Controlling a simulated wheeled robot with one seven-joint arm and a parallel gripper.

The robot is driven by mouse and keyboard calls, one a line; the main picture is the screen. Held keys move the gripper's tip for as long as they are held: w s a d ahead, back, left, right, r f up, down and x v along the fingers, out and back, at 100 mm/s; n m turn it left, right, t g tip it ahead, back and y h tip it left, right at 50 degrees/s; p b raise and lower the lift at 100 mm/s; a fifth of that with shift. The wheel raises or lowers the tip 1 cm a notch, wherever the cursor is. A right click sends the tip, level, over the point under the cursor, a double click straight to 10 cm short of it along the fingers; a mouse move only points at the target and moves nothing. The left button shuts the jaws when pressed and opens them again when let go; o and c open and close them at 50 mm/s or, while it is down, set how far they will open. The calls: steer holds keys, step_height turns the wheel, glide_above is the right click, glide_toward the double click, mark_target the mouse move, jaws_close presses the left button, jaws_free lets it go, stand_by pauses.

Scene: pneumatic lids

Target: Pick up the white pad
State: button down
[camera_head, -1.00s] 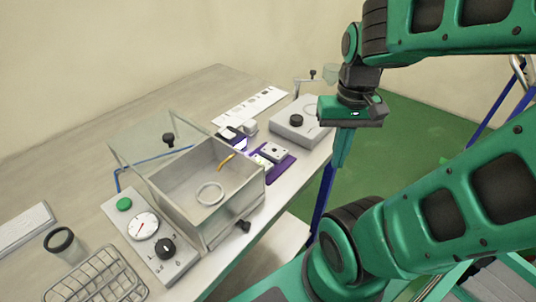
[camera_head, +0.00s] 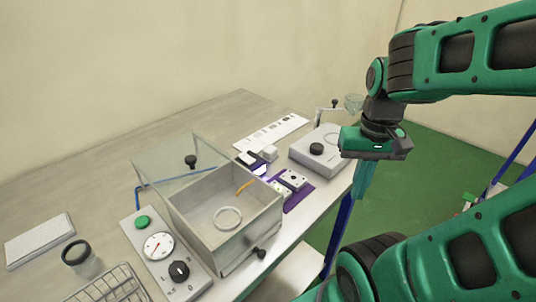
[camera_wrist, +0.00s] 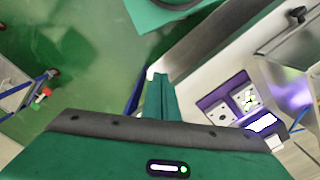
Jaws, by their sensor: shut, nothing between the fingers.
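A bright white flat rectangle, which looks like the white pad (camera_wrist: 263,122), lies on purple at the right of the wrist view. In the head view it seems to be the bright patch (camera_head: 260,170) beside the glass-lidded box, small and partly hidden; I cannot be sure which white piece is the pad. My gripper (camera_head: 363,182) points down, shut and empty, off the bench's right edge, to the right of the purple mat (camera_head: 299,197) and apart from it. Its closed fingers (camera_wrist: 160,95) also show in the wrist view.
A metal box (camera_head: 225,240) with a raised clear lid (camera_head: 180,160) stands left of the mat. Two small light blocks (camera_head: 293,180) sit on the mat. A grey unit with a black knob (camera_head: 316,148) stands behind it. A wire basket (camera_head: 105,285) is at front left.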

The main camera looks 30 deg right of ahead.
steer(key=c, duration=2.1)
jaws_free()
steer(key=shift+s+r, duration=0.1)
steer(key=o, duration=0.7)
steer(key=shift+w+r+m, duration=0.4)
steer(key=shift+w+r, duration=0.45)
steer(key=shift+r, duration=0.1)
steer(key=m, duration=0.6)
glide_toward(270, 148)
steer(key=shift+s+a+f, duration=0.1)
steer(key=shift+s+f, duration=0.05)
steer(key=shift+f, duration=4.65)
